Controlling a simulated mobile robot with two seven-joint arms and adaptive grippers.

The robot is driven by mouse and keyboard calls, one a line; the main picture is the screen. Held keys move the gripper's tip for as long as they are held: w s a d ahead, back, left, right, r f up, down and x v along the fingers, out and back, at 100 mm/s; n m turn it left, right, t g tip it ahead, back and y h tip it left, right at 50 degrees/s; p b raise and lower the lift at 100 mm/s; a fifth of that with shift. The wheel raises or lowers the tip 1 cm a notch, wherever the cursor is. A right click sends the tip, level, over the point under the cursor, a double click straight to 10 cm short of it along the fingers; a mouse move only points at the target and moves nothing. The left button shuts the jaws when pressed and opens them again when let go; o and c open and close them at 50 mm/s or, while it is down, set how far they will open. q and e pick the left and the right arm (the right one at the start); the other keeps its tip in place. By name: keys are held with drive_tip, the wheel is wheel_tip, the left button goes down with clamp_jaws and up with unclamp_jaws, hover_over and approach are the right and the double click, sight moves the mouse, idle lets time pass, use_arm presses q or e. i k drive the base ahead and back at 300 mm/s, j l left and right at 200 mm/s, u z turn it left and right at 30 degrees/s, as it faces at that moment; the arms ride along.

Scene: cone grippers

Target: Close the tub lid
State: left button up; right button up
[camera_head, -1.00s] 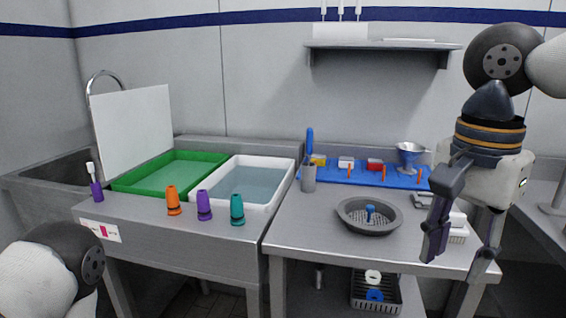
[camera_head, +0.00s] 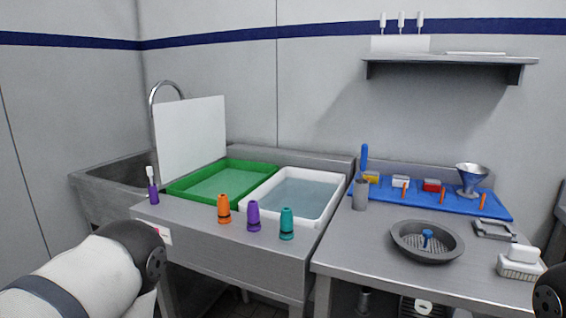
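A green tub (camera_head: 178,188) holding pale liquid sits on the left counter. A flat white panel (camera_head: 190,137), which looks like its lid, stands upright at the tub's left/back side, leaving the tub open on top. Whether the panel is hinged to the tub is not clear. A white tub (camera_head: 322,215) with bluish liquid stands right beside the green one, uncovered. My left arm shows at the lower left, in front of the counter, but its gripper is out of view. Only a dark joint of my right arm shows at the lower right edge; its gripper is out of view.
Orange (camera_head: 224,208), purple (camera_head: 253,215) and teal (camera_head: 286,223) cones stand along the counter's front edge. A purple holder with a white-topped tool (camera_head: 152,187) stands left of them. A faucet (camera_head: 166,86) rises behind the panel. A grey round dish (camera_head: 427,242) sits on the right table.

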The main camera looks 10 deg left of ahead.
sight(190, 134)
drive_tip(key=i+j+z, duration=0.25)
drive_tip(key=j, duration=0.9)
drive_tip(key=j+z, duration=0.2)
drive_tip(key=j, duration=0.95)
drive_tip(key=j+z, duration=0.25)
drive_tip(key=j, duration=0.95)
drive_tip(key=k+j+z, duration=0.25)
drive_tip(key=j, duration=0.9)
drive_tip(key=i, duration=0.1)
